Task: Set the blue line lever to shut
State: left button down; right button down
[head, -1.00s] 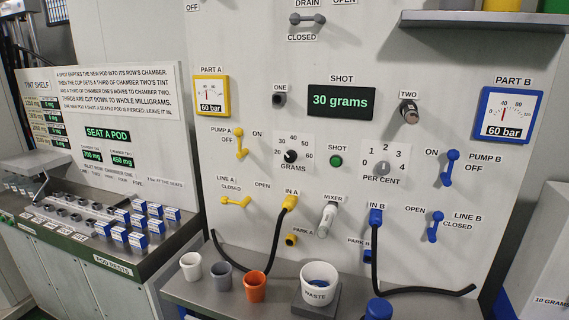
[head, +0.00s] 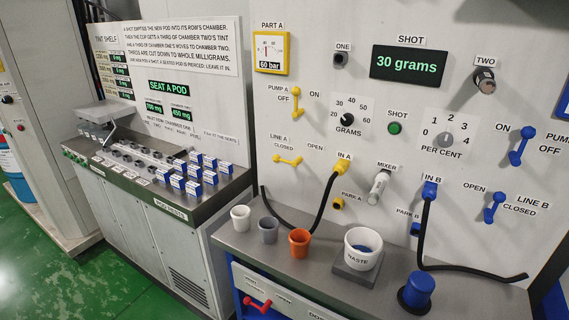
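The blue line lever (head: 494,207) is on the wall panel at the right of the head view, beside the LINE B label. It stands near upright with a slight slant. The OPEN label (head: 475,188) is to its upper left and the CLOSED label (head: 519,210) is to its right. Which end is the handle is too small to tell. Neither of my grippers is in view.
The blue pump B lever (head: 522,146) is above the line lever. A black hose (head: 424,235) hangs from IN B to its left. Green floor is clear at lower left.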

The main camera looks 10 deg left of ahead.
aim_at(499, 197)
jog(key=k+l+z, duration=0.45)
jog(key=l+z, duration=0.2)
